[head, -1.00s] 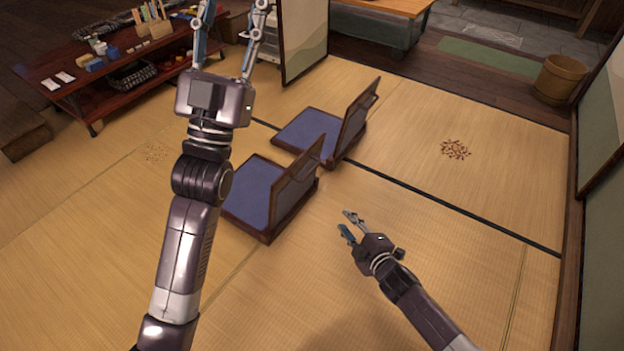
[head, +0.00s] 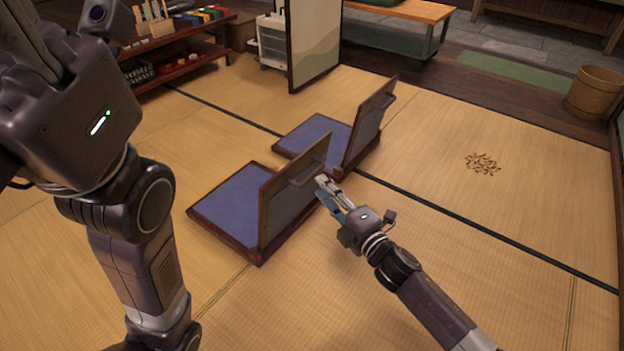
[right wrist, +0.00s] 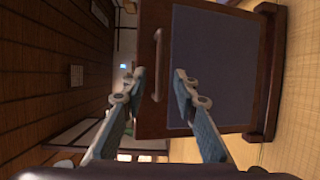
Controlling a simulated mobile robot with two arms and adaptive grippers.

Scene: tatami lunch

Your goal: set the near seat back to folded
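The near seat has a blue cushion (head: 235,205) in a dark wooden frame, and its backrest (head: 285,205) stands raised, leaning slightly outward. A bar handle (head: 308,174) sits near the top of the backrest's rear face. My right gripper (head: 330,190) is just behind that face, close to the handle. In the right wrist view the fingers (right wrist: 160,85) are apart, with the handle (right wrist: 157,62) ahead between them; contact is not clear. My left gripper (head: 35,50) is raised at the upper left, cut by the picture edge, its fingertips hidden.
A second seat (head: 315,132) with its backrest (head: 370,120) raised stands just beyond the near one. A low shelf table (head: 180,65), a folding screen (head: 315,40) and a wooden bucket (head: 595,92) are farther back.

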